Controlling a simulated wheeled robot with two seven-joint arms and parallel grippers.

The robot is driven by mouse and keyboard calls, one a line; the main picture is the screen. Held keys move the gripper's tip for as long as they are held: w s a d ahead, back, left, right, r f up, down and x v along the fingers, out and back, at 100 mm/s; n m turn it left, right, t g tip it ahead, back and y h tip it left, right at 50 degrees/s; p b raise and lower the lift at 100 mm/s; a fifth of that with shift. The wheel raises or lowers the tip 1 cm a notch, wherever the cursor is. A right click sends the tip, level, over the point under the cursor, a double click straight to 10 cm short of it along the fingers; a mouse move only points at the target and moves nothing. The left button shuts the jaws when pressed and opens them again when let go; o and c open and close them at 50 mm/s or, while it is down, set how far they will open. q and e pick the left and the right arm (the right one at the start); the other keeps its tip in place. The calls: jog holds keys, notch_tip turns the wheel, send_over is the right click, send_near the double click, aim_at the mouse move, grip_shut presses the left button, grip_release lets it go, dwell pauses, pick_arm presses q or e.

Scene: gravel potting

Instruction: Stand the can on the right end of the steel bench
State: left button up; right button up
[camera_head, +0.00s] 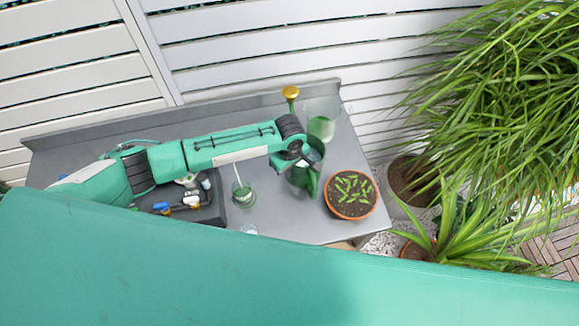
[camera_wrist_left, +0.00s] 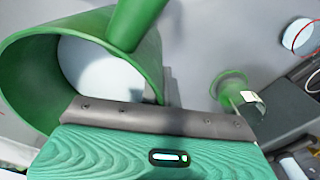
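The green watering can (camera_head: 303,181) is at the right part of the steel bench (camera_head: 270,222), partly hidden under my left arm. Its gold spout head (camera_head: 290,93) shows beyond the arm, near the bench's back edge. My left gripper (camera_head: 307,160) is over the can. In the left wrist view the can's open mouth (camera_wrist_left: 20,75) is at upper left, with a pale round surface inside and a green bar rising from it. The gripper's body lies across its near side; its fingertips are hidden, so its grip is unclear. My right gripper is out of view.
A clear vessel with green contents (camera_head: 322,127) stands behind the can. A terracotta pot of seedlings (camera_head: 350,211) stands right of it. A small green container (camera_head: 243,195) and a dark tray with small items (camera_head: 207,213) are to the left. Large plants grow beyond the bench's right end.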

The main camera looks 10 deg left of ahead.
pick_arm(q)
jog(key=o, duration=0.4)
jog(key=shift+s, duration=0.1)
jog(key=shift+r, duration=0.1)
jog(key=shift+r, duration=0.2)
notch_tip(320, 180, up, 10)
jog(key=b, duration=0.3)
jog(key=shift+r+b, duration=0.2)
jog(key=shift+b, duration=0.15)
jog(key=shift+r, duration=0.65)
